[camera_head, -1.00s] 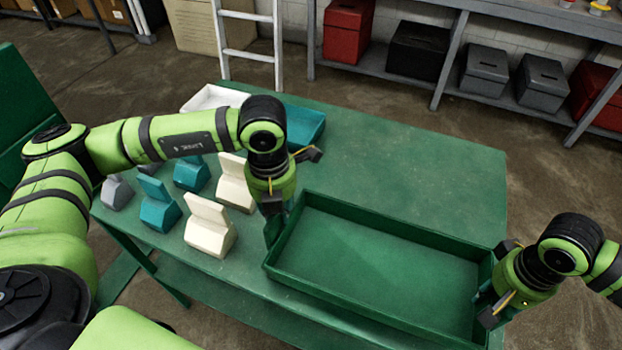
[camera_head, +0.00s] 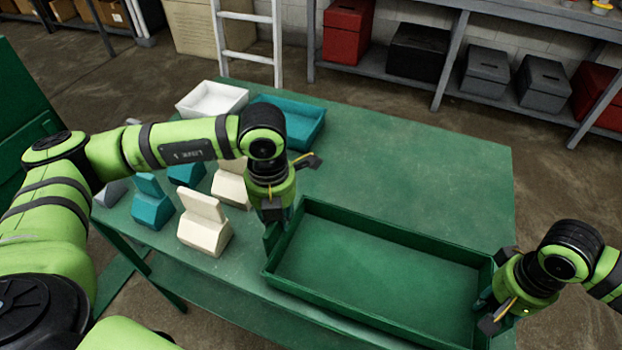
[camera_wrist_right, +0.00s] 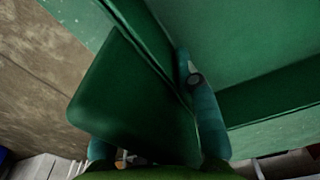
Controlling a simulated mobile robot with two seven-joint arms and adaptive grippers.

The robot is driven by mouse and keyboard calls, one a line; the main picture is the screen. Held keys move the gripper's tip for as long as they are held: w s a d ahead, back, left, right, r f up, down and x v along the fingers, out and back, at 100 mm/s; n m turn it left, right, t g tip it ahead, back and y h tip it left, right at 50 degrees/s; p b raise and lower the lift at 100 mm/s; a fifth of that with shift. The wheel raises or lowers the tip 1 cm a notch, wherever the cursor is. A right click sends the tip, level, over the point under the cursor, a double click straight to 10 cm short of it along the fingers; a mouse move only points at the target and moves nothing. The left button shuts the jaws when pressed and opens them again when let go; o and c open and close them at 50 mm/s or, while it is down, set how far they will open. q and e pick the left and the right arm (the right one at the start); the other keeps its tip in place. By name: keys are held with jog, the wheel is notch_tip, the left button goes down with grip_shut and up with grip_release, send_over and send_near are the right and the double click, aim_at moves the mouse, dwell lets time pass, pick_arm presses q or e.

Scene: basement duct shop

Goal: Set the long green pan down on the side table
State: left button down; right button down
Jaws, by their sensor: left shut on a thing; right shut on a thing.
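The long green pan (camera_head: 375,268) is a shallow open tray, empty inside, at the near right part of the green table (camera_head: 430,160). My left gripper (camera_head: 272,226) is shut on its left end. My right gripper (camera_head: 490,300) is shut on its right end. In the right wrist view the pan's green end piece (camera_wrist_right: 135,105) sits between my gripper's fingers (camera_wrist_right: 165,110). The pan's near side overlaps the table's near edge in the head view. I cannot tell whether its underside touches the tabletop.
White and teal angled blocks (camera_head: 204,222) stand on the table's left part. A white tray (camera_head: 212,99) and a teal tray (camera_head: 300,122) sit at the back left. The table's back right is clear. A shelf with boxes (camera_head: 418,50) and a white ladder (camera_head: 248,40) stand behind.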

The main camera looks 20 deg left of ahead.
pick_arm(q)
jog(key=shift+a+f, duration=0.1)
jog(key=shift+f, duration=0.35)
pick_arm(e)
jog(key=shift+d+f, duration=0.1)
jog(key=shift+f, duration=0.4)
pick_arm(q)
jog(key=c, duration=1.1)
grip_release()
jog(key=shift+r, duration=0.2)
pick_arm(e)
jog(key=c, duration=0.9)
grip_release()
jog(key=shift+r, duration=0.25)
pick_arm(q)
jog(key=shift+r, duration=0.1)
notch_tip(320, 180, up, 12)
jog(key=shift+f, duration=0.2)
pick_arm(e)
jog(key=shift+r, duration=0.2)
pick_arm(q)
jog(key=shift+r, duration=0.1)
pick_arm(e)
notch_tip(320, 180, up, 12)
jog(key=shift+f, duration=0.15)
